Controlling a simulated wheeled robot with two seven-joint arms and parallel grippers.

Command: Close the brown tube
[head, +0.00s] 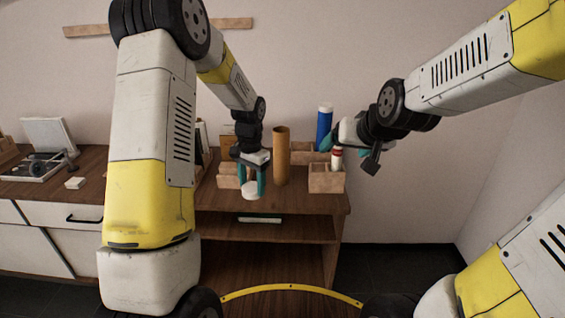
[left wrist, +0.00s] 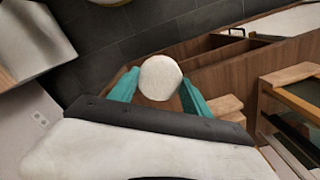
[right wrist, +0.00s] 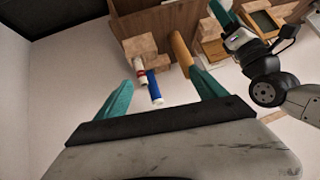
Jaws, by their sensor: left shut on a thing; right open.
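The brown tube (head: 282,156) stands upright on the wooden table, its top end uppermost. It also shows in the right wrist view (right wrist: 182,52). My left gripper (head: 251,186) is shut on a round white cap (head: 251,190), held in front and to the left of the tube, apart from it. The cap fills the space between the teal fingers in the left wrist view (left wrist: 160,78). My right gripper (head: 346,140) is open and empty at the right of the table, near the blue tube (head: 324,128) and a red-and-white tube (head: 336,158).
Wooden block holders (head: 326,180) stand on the tabletop at the right, and another (head: 229,178) at the left. The table (head: 300,200) has open shelves below. A counter with a tray (head: 38,166) and a small white piece (head: 75,183) is at the far left.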

